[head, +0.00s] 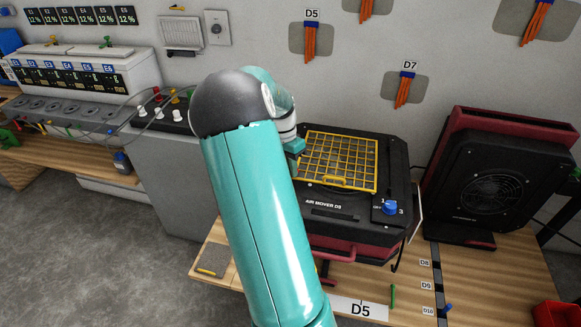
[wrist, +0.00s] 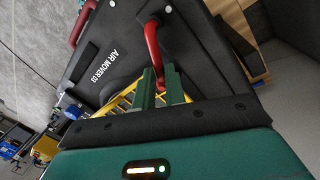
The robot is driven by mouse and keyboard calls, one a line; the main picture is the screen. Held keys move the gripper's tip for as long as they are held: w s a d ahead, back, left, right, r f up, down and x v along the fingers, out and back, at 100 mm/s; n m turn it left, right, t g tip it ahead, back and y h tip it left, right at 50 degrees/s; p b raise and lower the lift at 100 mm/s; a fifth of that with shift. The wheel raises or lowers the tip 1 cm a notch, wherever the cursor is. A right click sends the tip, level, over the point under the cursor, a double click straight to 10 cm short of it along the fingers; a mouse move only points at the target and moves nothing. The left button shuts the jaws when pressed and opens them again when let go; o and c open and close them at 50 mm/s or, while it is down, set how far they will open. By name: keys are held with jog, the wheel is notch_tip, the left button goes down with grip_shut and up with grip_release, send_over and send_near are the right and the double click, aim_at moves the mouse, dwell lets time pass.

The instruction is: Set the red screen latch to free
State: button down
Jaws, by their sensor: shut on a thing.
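The red latch (wrist: 152,45) is a bent red rod on the black face of the air mover, in the wrist view. My gripper (wrist: 161,74) has its two green fingers closed around the lower end of this rod. The yellow grid screen (head: 340,160) lies on top of the air mover (head: 355,222), and part of it shows under the fingers in the wrist view (wrist: 122,100). In the head view my arm hides the latch and most of my gripper; only a teal piece shows at the screen's left edge.
A blue knob (head: 390,208) is on the air mover's front right corner. A second black and red blower (head: 490,185) stands to the right. A grey cabinet (head: 180,175) and a control panel are at left.

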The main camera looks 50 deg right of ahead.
jog(key=shift+w+n, duration=0.1)
jog(key=shift+n, duration=0.2)
jog(key=shift+w+n, duration=0.5)
jog(key=shift+n, duration=0.6)
jog(key=n, duration=0.1)
jog(key=w+n+h, duration=0.1)
jog(key=n, duration=0.1)
jog(key=shift+w+a+n, duration=0.25)
jog(key=shift+a+n, duration=0.05)
jog(key=shift+a, duration=0.05)
jog(key=n, duration=0.2)
jog(key=w+a+n, duration=0.1)
jog(key=n, duration=0.1)
jog(key=n+t+h, duration=0.1)
jog(key=shift+w+a+r+n, duration=0.1)
jog(key=shift+w+a+n, duration=0.3)
jog(key=c, duration=1.5)
grip_release()
jog(key=shift+o, duration=0.2)
notch_tip(320, 180, up, 14)
jog(key=w+a, duration=0.1)
jog(key=a, duration=0.1)
jog(key=shift+w+a+f, duration=0.15)
jog(key=shift+w+f, duration=0.1)
jog(key=shift+w, duration=0.05)
